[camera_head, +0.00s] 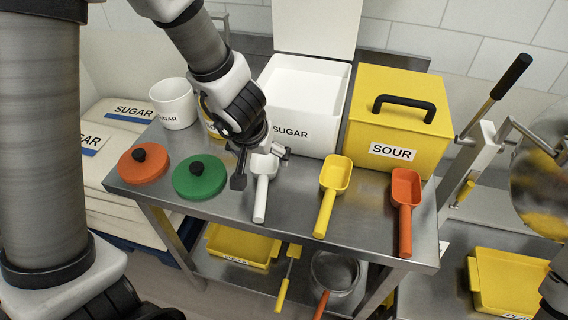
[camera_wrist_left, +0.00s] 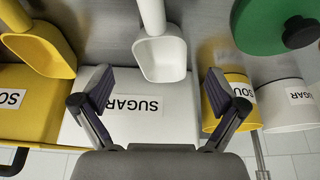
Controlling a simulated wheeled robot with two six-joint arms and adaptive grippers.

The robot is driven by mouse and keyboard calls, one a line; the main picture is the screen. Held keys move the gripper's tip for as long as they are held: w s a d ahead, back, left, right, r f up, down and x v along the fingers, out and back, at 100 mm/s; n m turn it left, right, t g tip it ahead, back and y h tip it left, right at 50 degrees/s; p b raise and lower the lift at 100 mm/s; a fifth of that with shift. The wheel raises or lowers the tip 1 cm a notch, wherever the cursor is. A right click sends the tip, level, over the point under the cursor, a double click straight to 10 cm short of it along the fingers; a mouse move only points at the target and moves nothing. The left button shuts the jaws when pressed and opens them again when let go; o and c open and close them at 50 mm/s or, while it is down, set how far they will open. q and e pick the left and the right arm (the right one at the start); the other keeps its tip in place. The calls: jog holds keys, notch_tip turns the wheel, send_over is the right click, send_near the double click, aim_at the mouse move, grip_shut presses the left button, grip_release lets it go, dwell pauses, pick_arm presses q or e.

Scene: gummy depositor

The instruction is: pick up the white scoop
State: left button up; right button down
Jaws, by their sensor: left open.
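The white scoop (camera_head: 262,187) lies on the steel table in front of the white SUGAR bin, its handle towards the front edge. My left gripper (camera_head: 262,167) is open above the scoop's bowl, partly covering it in the head view. In the left wrist view the white scoop (camera_wrist_left: 162,58) shows between and beyond the open fingers (camera_wrist_left: 158,88), which hold nothing. I cannot tell if they touch it. My right gripper is not in view.
A yellow scoop (camera_head: 328,200) and an orange scoop (camera_head: 405,215) lie to the right. Green (camera_head: 200,180) and orange (camera_head: 143,165) lids lie left. The white SUGAR bin (camera_head: 300,110) and yellow SOUR bin (camera_head: 400,125) stand behind. White and yellow cups stand back left.

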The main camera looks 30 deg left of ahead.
aim_at(265, 170)
pick_arm(q)
jog(key=shift+s+f+b, duration=0.1)
jog(key=shift+f+b, duration=0.5)
jog(key=shift+f, duration=0.35)
jog(key=b+x, duration=0.1)
jog(key=x, duration=0.1)
jog(key=b+x, duration=0.1)
jog(key=x, duration=0.1)
jog(key=shift+w+a+f+b, duration=0.1)
jog(key=shift+w+a+b, duration=0.05)
jog(key=shift+w+b, duration=0.25)
jog(key=shift+w, duration=0.15)
jog(key=shift+r, duration=0.2)
jog(key=shift+s+r, duration=0.1)
jog(key=shift+s, duration=0.15)
jog(key=c, duration=1.3)
jog(key=shift+o, duration=0.2)
